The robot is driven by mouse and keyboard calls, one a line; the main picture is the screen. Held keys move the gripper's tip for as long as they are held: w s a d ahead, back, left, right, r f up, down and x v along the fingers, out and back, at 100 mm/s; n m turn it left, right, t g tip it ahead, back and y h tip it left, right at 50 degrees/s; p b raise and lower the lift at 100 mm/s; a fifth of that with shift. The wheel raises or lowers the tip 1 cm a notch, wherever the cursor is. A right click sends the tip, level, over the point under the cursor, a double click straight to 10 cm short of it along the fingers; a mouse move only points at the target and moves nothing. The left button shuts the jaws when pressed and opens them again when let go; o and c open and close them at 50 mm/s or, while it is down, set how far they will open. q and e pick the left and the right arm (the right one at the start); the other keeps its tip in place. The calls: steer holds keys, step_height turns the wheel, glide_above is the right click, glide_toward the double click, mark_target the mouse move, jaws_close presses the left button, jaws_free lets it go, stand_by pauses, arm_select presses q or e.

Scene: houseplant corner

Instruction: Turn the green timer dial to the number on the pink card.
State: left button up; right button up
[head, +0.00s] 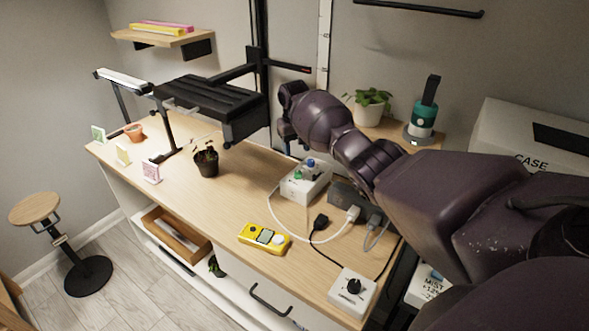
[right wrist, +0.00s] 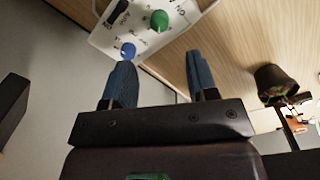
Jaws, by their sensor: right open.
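The white timer box (head: 302,188) stands at the back of the bench, with a green dial (head: 298,175) and a blue dial (head: 311,162) on top. In the right wrist view the green dial (right wrist: 159,20) and the blue dial (right wrist: 128,50) show near the top edge; the printed marks are too small to read surely. My right gripper (right wrist: 161,72) is open and empty, apart from the green dial, with one finger close to the blue dial in the picture. The pink card (head: 151,174) stands at the bench's left; its number is not legible. My left gripper is out of view.
A potted seedling (head: 206,160) stands mid-bench. A yellow meter (head: 265,238) lies near the front edge. Plugs and cables (head: 335,230) and a white box with a black knob (head: 352,290) lie right of the timer. Yellow (head: 123,154) and green (head: 98,134) cards stand far left.

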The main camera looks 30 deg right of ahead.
mark_target(298, 173)
steer(key=f+b, duration=0.1)
steer(key=f, duration=0.3)
steer(key=f+b, duration=0.1)
steer(key=f, duration=0.4)
steer(key=shift+s+d+f, duration=0.15)
steer(key=shift+d+f, duration=0.05)
steer(key=c, duration=0.9)
